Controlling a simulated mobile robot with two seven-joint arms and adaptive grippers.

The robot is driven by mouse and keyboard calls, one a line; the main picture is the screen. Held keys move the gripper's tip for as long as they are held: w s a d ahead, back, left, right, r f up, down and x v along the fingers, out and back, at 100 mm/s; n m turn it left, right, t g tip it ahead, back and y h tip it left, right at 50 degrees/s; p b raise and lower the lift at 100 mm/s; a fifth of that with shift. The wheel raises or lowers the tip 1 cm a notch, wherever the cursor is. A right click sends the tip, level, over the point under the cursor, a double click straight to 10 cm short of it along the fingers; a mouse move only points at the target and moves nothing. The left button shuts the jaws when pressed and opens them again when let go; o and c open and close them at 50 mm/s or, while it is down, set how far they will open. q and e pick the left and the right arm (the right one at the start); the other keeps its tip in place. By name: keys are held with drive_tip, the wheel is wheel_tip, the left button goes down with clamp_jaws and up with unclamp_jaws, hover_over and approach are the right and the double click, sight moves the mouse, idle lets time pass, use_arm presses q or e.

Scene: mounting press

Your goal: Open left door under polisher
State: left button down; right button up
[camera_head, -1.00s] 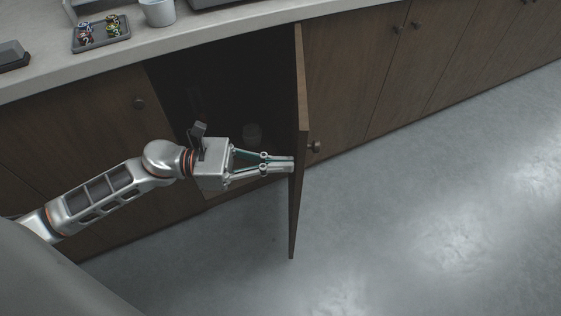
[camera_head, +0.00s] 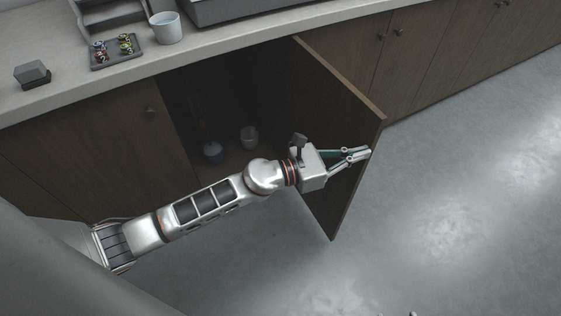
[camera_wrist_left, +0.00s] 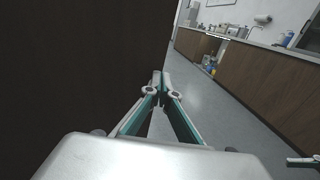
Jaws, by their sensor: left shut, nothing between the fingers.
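The wooden cabinet door (camera_head: 325,95) stands wide open, swung out to the right, with its inner face toward me. It also shows as a dark panel at the left of the left wrist view (camera_wrist_left: 75,70). My left gripper (camera_head: 366,152) is shut and empty, its fingertips at the inner face near the door's free edge. In the left wrist view its closed tips (camera_wrist_left: 160,80) are beside the panel; contact cannot be made out. The door's knob is hidden. A fingertip (camera_wrist_left: 303,161), apparently my right gripper's, shows at that view's lower right; its jaw state is unclear.
A closed knobbed door (camera_head: 110,140) is at left. The counter (camera_head: 60,105) carries a tray (camera_head: 117,56) and a cup (camera_head: 166,27). The floor (camera_head: 460,200) at right is clear.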

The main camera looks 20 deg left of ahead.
use_arm(q)
drive_tip(key=x, duration=0.3)
drive_tip(key=shift+w+d+f, duration=0.1)
drive_tip(key=shift+w, duration=0.35)
use_arm(e)
drive_tip(key=shift+w+a+r, duration=0.2)
drive_tip(key=shift+r, duration=0.05)
